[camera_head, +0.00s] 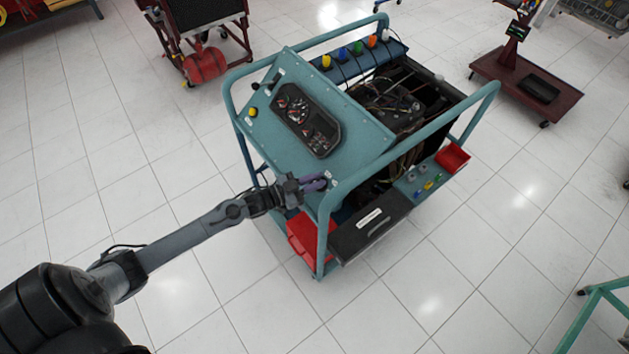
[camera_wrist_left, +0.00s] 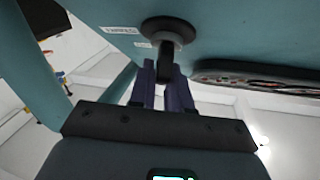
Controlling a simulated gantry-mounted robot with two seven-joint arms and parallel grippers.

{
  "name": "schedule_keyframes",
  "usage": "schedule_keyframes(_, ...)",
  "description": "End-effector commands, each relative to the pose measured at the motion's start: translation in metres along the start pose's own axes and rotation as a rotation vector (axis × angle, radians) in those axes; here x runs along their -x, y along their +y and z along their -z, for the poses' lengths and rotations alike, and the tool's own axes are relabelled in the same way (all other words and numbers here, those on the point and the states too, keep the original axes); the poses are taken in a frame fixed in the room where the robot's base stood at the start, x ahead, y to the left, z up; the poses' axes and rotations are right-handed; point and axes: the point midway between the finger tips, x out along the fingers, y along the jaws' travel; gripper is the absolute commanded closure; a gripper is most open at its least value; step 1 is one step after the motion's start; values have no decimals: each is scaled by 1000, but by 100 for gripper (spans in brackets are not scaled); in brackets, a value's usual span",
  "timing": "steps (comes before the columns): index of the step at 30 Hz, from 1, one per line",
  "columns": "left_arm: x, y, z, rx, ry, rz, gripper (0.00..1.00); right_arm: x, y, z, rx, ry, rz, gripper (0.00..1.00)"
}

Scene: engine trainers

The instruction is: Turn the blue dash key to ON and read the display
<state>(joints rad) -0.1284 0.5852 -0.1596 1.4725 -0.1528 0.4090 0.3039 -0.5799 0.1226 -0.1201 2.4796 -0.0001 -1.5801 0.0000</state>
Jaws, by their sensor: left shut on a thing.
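The teal dash panel (camera_head: 352,128) sits on a wheeled engine trainer. The dark instrument cluster with gauges and a small display (camera_head: 307,118) is in its middle; the display's reading is too small to make out. My left gripper (camera_head: 317,182) reaches the panel's near lower corner. In the left wrist view, its two purple-grey fingers (camera_wrist_left: 165,88) are shut on the dash key (camera_wrist_left: 166,55), a dark stem below a round dark collar (camera_wrist_left: 168,30). The key looks nearly black here, not clearly blue, and its turned position cannot be told. My right gripper is not in view.
The trainer's teal tube frame (camera_head: 410,145) runs close beside the gripper. A red bin (camera_head: 303,238) and a black drawer box (camera_head: 370,226) sit below. A yellow-topped knob (camera_head: 253,112) is on the panel's far left. Open tiled floor surrounds the trainer.

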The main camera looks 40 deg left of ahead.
Motion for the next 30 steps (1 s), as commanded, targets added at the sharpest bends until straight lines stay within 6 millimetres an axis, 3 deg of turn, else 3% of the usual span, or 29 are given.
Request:
schedule_keyframes(15, 0, 3, -2, -264, 1, -293, 100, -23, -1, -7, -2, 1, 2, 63)
schedule_keyframes(30, 0, 4, 0, -336, 1, -377, 100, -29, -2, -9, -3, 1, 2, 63)
